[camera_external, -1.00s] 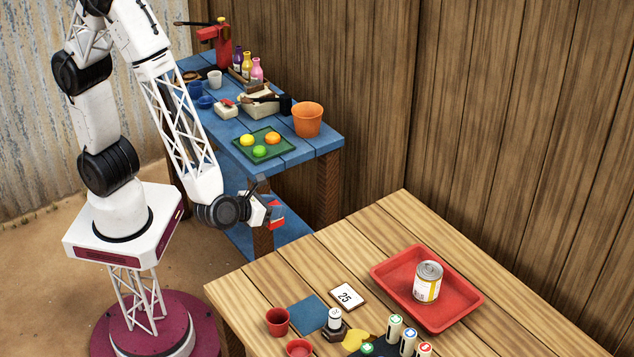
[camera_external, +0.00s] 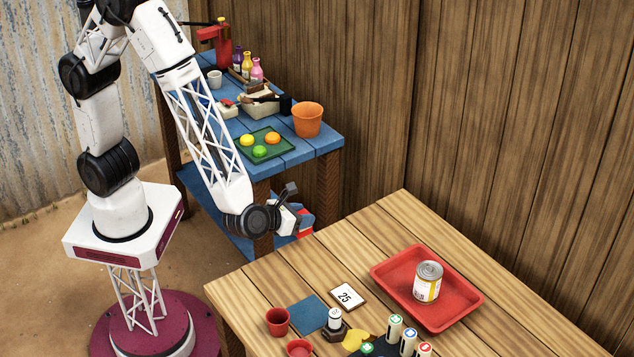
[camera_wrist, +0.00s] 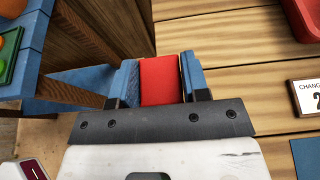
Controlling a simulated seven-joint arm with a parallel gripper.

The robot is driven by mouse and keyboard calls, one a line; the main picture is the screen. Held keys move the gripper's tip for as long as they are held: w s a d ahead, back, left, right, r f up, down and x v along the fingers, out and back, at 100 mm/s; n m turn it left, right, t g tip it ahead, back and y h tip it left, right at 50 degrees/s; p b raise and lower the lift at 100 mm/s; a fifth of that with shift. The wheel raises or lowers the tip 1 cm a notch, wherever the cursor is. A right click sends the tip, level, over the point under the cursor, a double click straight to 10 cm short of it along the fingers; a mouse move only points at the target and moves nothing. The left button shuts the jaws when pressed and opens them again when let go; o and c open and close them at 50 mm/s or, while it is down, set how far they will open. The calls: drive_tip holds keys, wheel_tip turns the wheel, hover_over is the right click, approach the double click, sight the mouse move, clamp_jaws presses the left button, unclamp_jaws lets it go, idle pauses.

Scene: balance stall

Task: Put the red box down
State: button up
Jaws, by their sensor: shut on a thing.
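The red box (camera_wrist: 159,80) is held between the two blue fingers of my gripper (camera_wrist: 160,85) in the wrist view. My gripper (camera_external: 303,226) is shut on it. In the external view the red box (camera_external: 304,234) shows only as a small red patch, mostly hidden by the gripper. The gripper is by the left edge of the wooden table (camera_external: 370,240), near the gap between that table and the blue table (camera_external: 312,152).
On the wooden table stand a red tray (camera_external: 388,280) with a can (camera_external: 428,282), a card marked 25 (camera_external: 347,296), a blue square (camera_external: 306,312), red cups (camera_external: 277,321) and several small bottles. Bare planks lie left of the tray. The blue table holds an orange bucket (camera_external: 307,120).

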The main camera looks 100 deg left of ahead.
drive_tip(key=w, duration=0.5)
drive_tip(key=w+d, duration=0.1)
drive_tip(key=w, duration=0.2)
drive_tip(key=shift+d+f, duration=0.1)
drive_tip(key=shift+f, duration=0.25)
drive_tip(key=shift+s+f, duration=0.1)
drive_tip(key=shift+f, duration=0.05)
drive_tip(key=shift+f, duration=1.6)
drive_tip(key=shift+f, duration=0.1)
drive_tip(key=o, duration=0.9)
drive_tip(key=shift+o, duration=0.2)
drive_tip(key=v, duration=1.2)
